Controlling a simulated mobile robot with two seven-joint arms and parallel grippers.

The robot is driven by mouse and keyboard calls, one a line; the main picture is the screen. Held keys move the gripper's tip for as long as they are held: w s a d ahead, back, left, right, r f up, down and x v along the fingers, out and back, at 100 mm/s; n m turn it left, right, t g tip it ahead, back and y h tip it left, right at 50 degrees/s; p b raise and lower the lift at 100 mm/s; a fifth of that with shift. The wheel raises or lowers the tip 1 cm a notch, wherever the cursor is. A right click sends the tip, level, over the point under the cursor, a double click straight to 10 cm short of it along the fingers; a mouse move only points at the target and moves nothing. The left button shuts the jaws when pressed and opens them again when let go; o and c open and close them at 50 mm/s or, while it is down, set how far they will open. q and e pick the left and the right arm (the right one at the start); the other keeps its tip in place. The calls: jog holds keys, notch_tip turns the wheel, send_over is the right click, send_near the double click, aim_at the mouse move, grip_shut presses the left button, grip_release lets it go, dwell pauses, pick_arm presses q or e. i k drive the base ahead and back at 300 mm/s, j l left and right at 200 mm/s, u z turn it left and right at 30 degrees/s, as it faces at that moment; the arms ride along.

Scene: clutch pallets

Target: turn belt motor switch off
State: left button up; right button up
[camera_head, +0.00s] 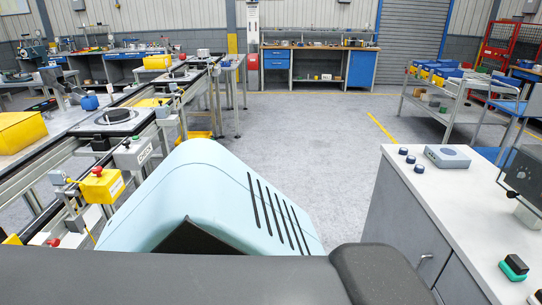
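A conveyor line (30,183) runs along the left side, with control boxes on its near edge. One is a grey box (133,153) with a label and small controls on top. Another is a yellow box (101,187) with a red button on top. I cannot tell which control is the belt motor switch, nor whether it is on or off. Neither of my grippers shows in the head view.
At right stands a grey cabinet with a white top (440,188). A cart (448,96) stands behind it. The middle floor (300,135) is clear.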

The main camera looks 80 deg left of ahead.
aim_at(97, 171)
jog(key=u, duration=3.8)
